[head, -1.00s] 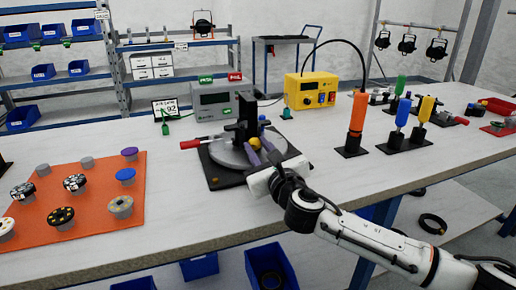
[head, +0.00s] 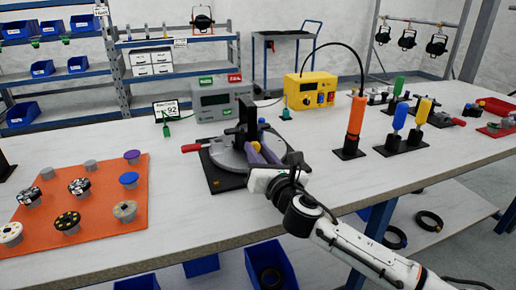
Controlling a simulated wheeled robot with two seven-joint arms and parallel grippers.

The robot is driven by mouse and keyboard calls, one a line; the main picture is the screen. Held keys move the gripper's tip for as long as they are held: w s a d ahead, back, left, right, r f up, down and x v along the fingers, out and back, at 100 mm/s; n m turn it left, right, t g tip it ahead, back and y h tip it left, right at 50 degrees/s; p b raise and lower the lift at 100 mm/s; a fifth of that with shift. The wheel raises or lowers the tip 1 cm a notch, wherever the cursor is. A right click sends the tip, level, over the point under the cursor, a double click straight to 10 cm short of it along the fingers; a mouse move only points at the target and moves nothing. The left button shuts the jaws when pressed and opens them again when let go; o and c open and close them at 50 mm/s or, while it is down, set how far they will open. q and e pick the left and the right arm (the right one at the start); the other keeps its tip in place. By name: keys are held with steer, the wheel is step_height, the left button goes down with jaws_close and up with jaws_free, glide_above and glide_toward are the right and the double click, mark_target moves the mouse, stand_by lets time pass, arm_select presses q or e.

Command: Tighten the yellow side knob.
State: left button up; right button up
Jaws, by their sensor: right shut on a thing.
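A dark fixture (head: 246,120) stands upright on a round grey plate (head: 228,158) over a black base (head: 217,181). The small yellow side knob (head: 253,147) is on the fixture's near side and is partly hidden by my fingers. A blue knob (head: 262,121) sits higher up on the fixture's right side. My right gripper (head: 260,149) reaches in from the lower right, its purple fingers shut on the yellow knob. The exact finger contact is small and partly hidden. My left gripper is not in view.
An orange mat (head: 135,226) with several knob-like parts lies at left. A red-handled clamp (head: 192,148) juts left from the plate. A grey meter (head: 212,101) and a yellow box (head: 311,92) stand behind. Orange, blue and yellow-handled tools stand at right. The table front is clear.

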steer(key=shift+f+m, duration=0.1)
steer(key=shift+m, duration=0.6)
steer(key=o, duration=1.1)
steer(key=shift+s, duration=0.1)
steer(key=p+v, duration=0.2)
steer(key=v, duration=0.8)
steer(key=shift+s, duration=0.1)
